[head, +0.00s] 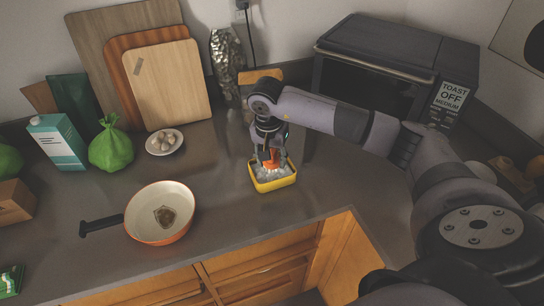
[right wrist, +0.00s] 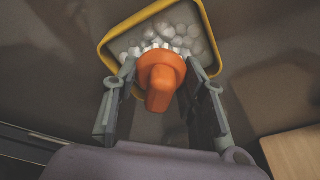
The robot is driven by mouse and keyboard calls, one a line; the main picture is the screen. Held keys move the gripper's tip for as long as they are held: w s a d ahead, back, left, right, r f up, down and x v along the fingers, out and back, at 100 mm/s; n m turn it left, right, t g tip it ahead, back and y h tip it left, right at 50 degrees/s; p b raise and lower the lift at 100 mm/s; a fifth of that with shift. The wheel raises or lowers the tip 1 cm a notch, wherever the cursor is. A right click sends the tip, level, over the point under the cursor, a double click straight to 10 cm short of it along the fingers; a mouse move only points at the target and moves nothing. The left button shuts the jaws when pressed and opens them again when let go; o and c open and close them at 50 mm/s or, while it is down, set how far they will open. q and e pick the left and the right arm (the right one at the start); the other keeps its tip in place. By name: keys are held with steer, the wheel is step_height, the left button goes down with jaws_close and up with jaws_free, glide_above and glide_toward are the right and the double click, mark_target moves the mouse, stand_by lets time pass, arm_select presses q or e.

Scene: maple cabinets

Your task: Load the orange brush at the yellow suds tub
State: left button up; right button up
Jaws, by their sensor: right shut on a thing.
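The yellow suds tub (head: 274,186) stands on the grey counter near its front edge, filled with pale suds. It also shows at the top of the right wrist view (right wrist: 106,45). The orange brush (right wrist: 160,78) is between the fingers of my right gripper (right wrist: 161,88), its handle toward the wrist camera and its head at the suds. In the head view the brush (head: 270,158) is partly hidden by my right gripper (head: 271,156), which points down over the tub. How deep the bristles sit is hidden. My left gripper is not in view.
A pan (head: 160,213) with a brown patch inside stands left of the tub. A small bowl (head: 164,142), a green bag (head: 111,148), a carton (head: 59,141) and cutting boards (head: 167,85) are farther left. A toaster oven (head: 376,67) stands behind my right arm.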

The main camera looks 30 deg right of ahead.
mark_target(273, 151)
steer(key=shift+f+b, duration=0.45)
stand_by(1.0)
steer(key=shift+s+f, duration=0.1)
steer(key=shift+f, duration=0.05)
stand_by(1.1)
steer(key=shift+r+p, duration=1.6)
steer(key=shift+r, duration=2)
